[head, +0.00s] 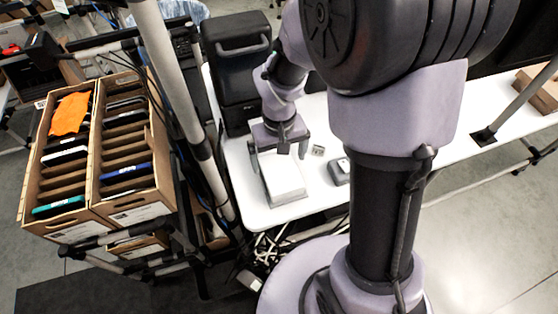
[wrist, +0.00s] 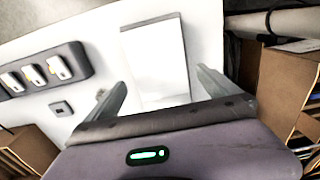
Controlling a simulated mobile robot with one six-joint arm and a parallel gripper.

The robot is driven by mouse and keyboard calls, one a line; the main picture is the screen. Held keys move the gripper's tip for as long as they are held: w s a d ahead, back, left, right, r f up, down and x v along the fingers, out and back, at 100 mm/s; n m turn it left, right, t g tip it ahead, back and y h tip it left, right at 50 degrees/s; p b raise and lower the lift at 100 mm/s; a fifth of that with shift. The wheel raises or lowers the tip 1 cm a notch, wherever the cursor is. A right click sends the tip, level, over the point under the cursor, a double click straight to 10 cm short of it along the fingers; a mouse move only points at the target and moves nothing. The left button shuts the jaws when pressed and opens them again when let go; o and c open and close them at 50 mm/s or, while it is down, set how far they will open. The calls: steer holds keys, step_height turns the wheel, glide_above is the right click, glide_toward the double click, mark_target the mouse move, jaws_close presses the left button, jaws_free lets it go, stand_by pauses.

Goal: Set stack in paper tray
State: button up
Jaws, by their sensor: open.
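The white paper stack (head: 284,177) lies on the white table, inside or on the grey paper tray (head: 286,203), whose edge shows along the front. In the wrist view the stack (wrist: 155,62) is a flat white rectangle with thin grey edging. My gripper (head: 279,152) is over the stack's far end, its fingers apart. In the wrist view the open fingers (wrist: 163,88) stand to either side of the stack's near end, with nothing clasped between them. I cannot tell the exact height of the fingertips above the tray.
A black printer-like machine (head: 238,65) stands behind and left of the tray. A grey device (head: 340,172) and a small square item (head: 318,150) lie to the right.

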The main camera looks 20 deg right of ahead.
mark_target(278, 171)
step_height(278, 171, up, 13)
steer(key=s+t+p, duration=0.1)
steer(key=p, duration=0.2)
steer(key=s+a+r+m+t+y, duration=0.1)
steer(key=s+a+r+m+t, duration=0.1)
steer(key=s+r, duration=0.3)
steer(key=s+a+r+m+t+y, duration=0.1)
steer(key=s+a+r+m+t, duration=0.1)
steer(key=s+r, duration=0.3)
steer(key=shift+s+r+t, duration=0.15)
steer(key=shift+s+t, duration=0.25)
steer(key=shift+s, duration=0.6)
step_height(278, 171, down, 2)
steer(key=b, duration=0.3)
steer(key=shift+f, duration=0.25)
